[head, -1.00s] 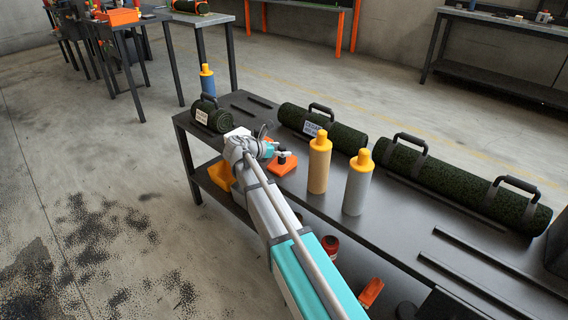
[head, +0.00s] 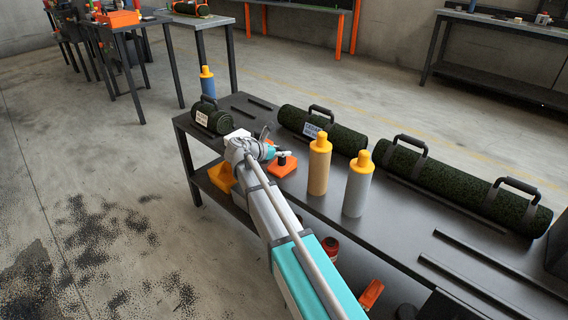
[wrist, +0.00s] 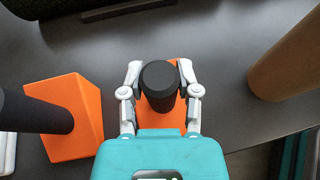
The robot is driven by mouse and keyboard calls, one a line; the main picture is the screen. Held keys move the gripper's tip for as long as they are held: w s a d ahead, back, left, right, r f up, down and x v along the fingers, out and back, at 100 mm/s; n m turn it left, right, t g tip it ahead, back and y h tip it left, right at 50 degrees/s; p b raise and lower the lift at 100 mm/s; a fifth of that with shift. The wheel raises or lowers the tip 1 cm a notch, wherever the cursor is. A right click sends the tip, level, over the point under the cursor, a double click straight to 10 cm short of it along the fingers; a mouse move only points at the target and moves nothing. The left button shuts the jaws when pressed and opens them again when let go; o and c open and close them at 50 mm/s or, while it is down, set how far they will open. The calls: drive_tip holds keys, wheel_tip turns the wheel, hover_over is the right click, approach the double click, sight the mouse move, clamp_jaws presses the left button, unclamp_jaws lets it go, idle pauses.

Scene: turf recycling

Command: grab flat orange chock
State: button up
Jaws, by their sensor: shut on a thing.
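The flat orange chock (wrist: 171,123) has an upright black round handle (wrist: 160,78). In the wrist view my gripper (wrist: 160,73) has one grey finger on each side of this handle, shut on it. The handle and my gripper's body hide much of the orange base. In the head view the orange chock (head: 283,168) is at the end of my arm, on or very close to the dark table. A second orange chock (wrist: 68,105), wedge-shaped with its own black handle (wrist: 35,112), stands to the left in the wrist view.
A tan bottle (head: 319,168) with a yellow top stands close on the right, with a grey bottle (head: 357,187) beyond it. Green turf rolls (head: 322,130) with black handles lie along the dark table (head: 300,205). An orange bin (head: 221,178) is below the near edge.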

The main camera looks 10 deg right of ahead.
clamp_jaws()
drive_tip(key=shift+r, duration=0.1)
drive_tip(key=shift+r+p, duration=0.9)
drive_tip(key=shift+p, duration=0.1)
drive_tip(key=s+a+r+p, duration=0.5)
drive_tip(key=s+r+p, duration=0.6)
drive_tip(key=s, duration=0.2)
